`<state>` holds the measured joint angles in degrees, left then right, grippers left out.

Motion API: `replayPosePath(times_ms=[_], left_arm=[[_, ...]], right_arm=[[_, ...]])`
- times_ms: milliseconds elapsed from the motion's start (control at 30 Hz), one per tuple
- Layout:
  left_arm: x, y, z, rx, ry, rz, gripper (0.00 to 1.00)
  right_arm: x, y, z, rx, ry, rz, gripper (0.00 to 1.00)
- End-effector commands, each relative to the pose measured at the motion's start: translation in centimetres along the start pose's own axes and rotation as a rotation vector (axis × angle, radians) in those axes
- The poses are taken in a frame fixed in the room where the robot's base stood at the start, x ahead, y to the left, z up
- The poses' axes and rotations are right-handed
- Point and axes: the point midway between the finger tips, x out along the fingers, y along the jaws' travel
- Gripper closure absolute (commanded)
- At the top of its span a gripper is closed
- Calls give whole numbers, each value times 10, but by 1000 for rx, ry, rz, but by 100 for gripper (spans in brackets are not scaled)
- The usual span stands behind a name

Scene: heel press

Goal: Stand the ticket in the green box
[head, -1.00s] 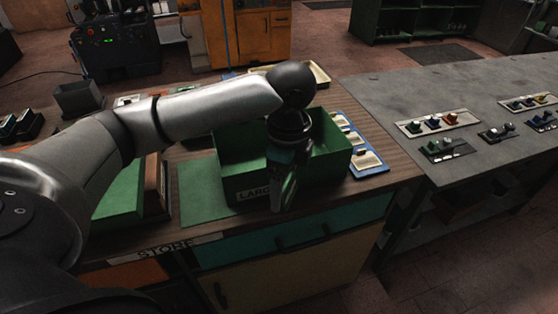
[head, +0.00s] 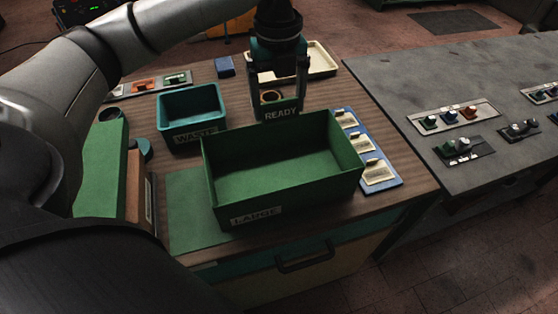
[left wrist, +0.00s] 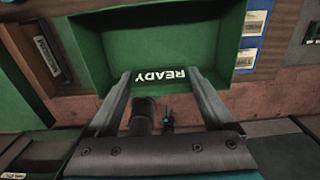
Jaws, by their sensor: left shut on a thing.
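My left gripper (head: 279,105) points down and is shut on a dark ticket (head: 281,113) with white READY lettering. In the head view, the ticket shows just above the back rim of the green box (head: 283,191). The box is open, looks empty and has a LARGE label on its front. In the left wrist view, the fingers (left wrist: 162,88) hold the ticket (left wrist: 160,76) across their tips, with its lettering upside down. The inside of the green box (left wrist: 150,40) lies behind it there. I cannot tell the ticket's exact height above the box. My right gripper is not in view.
A teal WASTE box (head: 192,118) stands left of the green box. A blue board (head: 381,177) with pale cards lies to its right. A cream tray (head: 318,61) lies behind. A green mat (head: 186,190) shows at left. The grey bench (head: 425,75) holds several small parts.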

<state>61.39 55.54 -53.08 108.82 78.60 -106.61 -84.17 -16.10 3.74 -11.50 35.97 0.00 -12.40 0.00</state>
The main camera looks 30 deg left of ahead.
Motion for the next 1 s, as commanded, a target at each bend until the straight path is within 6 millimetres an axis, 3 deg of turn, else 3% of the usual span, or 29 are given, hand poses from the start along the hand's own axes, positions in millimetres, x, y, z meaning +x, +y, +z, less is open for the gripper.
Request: replayPosePath(times_ms=[200,400,500,733,1000], left_arm=[[57,2,-1,-1,4,8,65],[108,2,-1,-1,3,5,65],[125,1,-1,0,2,4,65],[144,1,-1,0,1,3,65],[188,1,-1,0,1,3,65]], right_arm=[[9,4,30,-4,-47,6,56],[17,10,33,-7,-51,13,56],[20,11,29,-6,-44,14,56],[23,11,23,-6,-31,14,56],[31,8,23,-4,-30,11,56]])
